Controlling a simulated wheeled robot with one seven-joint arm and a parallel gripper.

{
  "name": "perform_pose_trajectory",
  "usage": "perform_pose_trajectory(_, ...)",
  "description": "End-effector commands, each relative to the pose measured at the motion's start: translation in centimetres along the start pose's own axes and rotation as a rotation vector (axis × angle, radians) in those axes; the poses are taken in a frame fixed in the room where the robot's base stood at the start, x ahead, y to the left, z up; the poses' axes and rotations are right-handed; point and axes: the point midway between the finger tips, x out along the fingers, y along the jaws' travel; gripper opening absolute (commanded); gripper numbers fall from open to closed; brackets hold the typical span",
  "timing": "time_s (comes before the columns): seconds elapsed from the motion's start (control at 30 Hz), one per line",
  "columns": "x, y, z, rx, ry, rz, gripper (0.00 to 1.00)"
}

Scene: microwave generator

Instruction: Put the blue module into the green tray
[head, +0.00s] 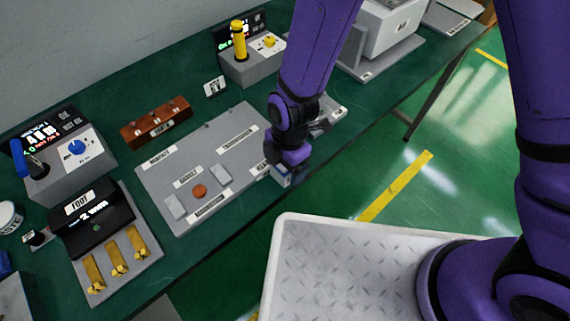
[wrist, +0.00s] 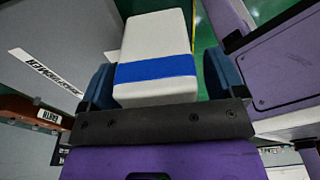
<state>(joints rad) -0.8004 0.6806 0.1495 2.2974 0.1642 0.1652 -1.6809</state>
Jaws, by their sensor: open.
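The blue module is a white block with a blue band (wrist: 155,68), seen in the wrist view between the two dark blue fingers of my gripper (wrist: 158,82). The fingers are open, one on each side of the block; a gap shows at the right finger, and contact at the left cannot be told. In the head view my gripper (head: 286,170) is over the front right edge of a grey labelled board, and a small pale part of the module (head: 281,175) shows beneath it. My wrist hides most of it. I cannot make out a green tray in either view.
The grey board (head: 160,180) holds grey blocks and an orange button (head: 199,190) on a dark green bench (head: 120,80). A brown rack (head: 155,122) stands behind it, a dial box (head: 75,160) left, a yellow-handled box (head: 245,60) behind. Open floor lies right.

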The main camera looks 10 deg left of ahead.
Motion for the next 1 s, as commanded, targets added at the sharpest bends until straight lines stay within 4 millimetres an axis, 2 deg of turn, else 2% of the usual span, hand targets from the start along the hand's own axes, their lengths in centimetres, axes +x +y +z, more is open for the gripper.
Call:
perform_pose_trajectory(0.2, 0.1, 0.0, 0.0, 0.001, 0.000, 0.001, 0.88)
perform_pose_trajectory(0.27, 0.1, 0.0, 0.0, 0.000, 0.000, 0.001, 0.77)
perform_pose_trajectory(0.5, 0.0, 0.0, 0.0, 0.000, 0.000, 0.001, 0.23)
perform_pose_trajectory(0.77, 0.0, 0.1, 0.0, 0.000, 0.000, 0.001, 0.23)
perform_pose_trajectory(1.0, -1.0, 0.4, -0.1, 0.004, 0.000, 0.003, 0.23)
